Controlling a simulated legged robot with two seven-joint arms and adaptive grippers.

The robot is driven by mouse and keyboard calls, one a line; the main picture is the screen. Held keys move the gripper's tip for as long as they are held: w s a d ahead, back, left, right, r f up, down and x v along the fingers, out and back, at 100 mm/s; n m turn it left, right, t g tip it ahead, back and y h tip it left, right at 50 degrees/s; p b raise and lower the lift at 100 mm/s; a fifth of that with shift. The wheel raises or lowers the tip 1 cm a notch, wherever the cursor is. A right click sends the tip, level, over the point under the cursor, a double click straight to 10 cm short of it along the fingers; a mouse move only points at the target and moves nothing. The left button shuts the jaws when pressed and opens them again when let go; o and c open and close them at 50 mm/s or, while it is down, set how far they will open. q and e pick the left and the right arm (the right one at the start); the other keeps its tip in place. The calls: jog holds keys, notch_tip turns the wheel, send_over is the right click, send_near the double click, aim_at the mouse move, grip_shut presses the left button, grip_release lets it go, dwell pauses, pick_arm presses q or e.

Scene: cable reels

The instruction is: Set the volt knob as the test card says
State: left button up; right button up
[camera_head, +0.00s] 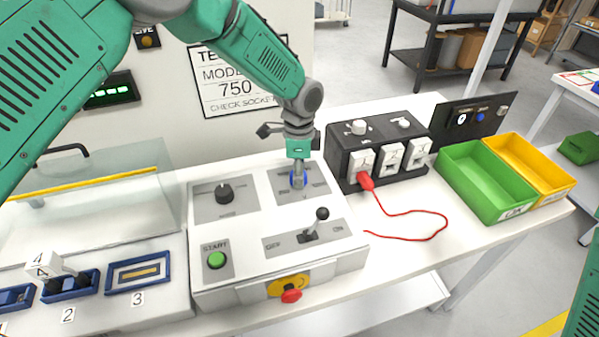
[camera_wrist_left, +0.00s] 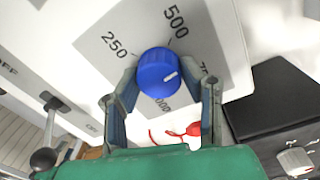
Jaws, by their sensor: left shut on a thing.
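The blue volt knob (camera_head: 298,181) is on the grey panel of the white console (camera_head: 260,215). My left gripper (camera_head: 298,176) comes down over it from above. In the left wrist view its two fingers close on opposite sides of the knob (camera_wrist_left: 157,68). The knob's white mark points right and slightly up, toward a label starting with 7 that a finger partly covers. The labels 250 and 500 are clear; one ending in 000 is partly hidden. The test card (camera_head: 240,90) on the wall reads 750 and CHECK SOCKET, partly covered by my left arm. My right gripper is out of view.
Beside the knob are a black knob (camera_head: 224,193), a lever (camera_head: 318,226) and a green START button (camera_head: 216,259). A black socket box (camera_head: 345,150) with a red plug (camera_head: 366,181) and cable stands right. Green (camera_head: 470,185) and yellow bins lie further right.

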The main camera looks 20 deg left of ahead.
pick_arm(q)
jog(key=m, duration=0.4)
jog(key=shift+m, duration=0.3)
jog(key=m, duration=0.4)
jog(key=shift+r, duration=0.1)
jog(key=shift+w+m, duration=0.1)
jog(key=shift+m, duration=0.3)
jog(key=o, duration=0.9)
jog(key=shift+o, duration=1.3)
notch_tip(320, 180, up, 12)
jog(key=shift+w+f, duration=0.2)
jog(key=shift+w, duration=0.15)
